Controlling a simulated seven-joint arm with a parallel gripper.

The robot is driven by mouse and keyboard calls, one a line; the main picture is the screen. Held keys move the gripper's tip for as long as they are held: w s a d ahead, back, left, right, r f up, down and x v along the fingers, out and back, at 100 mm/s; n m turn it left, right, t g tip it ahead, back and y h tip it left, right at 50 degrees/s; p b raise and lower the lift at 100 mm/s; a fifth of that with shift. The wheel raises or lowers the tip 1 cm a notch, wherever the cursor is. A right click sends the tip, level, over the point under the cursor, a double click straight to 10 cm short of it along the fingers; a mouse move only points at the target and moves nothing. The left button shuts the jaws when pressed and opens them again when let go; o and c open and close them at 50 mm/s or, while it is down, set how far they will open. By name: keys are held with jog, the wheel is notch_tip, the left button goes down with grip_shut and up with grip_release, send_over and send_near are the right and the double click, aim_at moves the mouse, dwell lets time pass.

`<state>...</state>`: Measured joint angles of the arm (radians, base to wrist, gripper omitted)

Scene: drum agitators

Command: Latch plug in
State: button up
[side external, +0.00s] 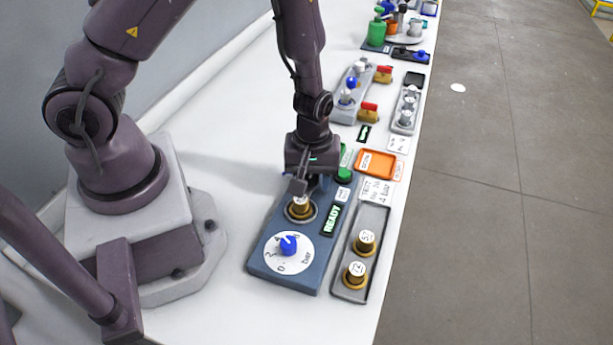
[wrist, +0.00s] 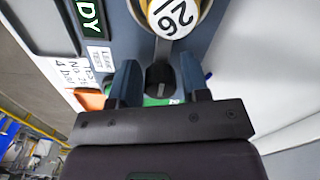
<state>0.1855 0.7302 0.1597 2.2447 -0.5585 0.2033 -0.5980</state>
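A brass plug (side external: 299,209) sits upright in the round socket of the blue panel (side external: 258,262). Its white top reads "26" in the wrist view (wrist: 174,14). A small black latch knob (wrist: 159,80) with a light line stands on the panel beside the plug. My gripper (side external: 299,188) is low over the panel, right behind the plug in the side view. In the wrist view my gripper (wrist: 157,68) has its fingers apart, one on each side of the black knob, with small gaps visible. My gripper hides the knob in the side view.
A blue-pointer dial (side external: 288,244) is on the panel's near end, with a lit READY sign (side external: 332,219) beside the socket. A grey tray (side external: 339,281) holds plugs "12" and another. An orange tray (side external: 377,164) and fixtures lie further back.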

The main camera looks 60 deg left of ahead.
jog(key=shift+r, duration=3.05)
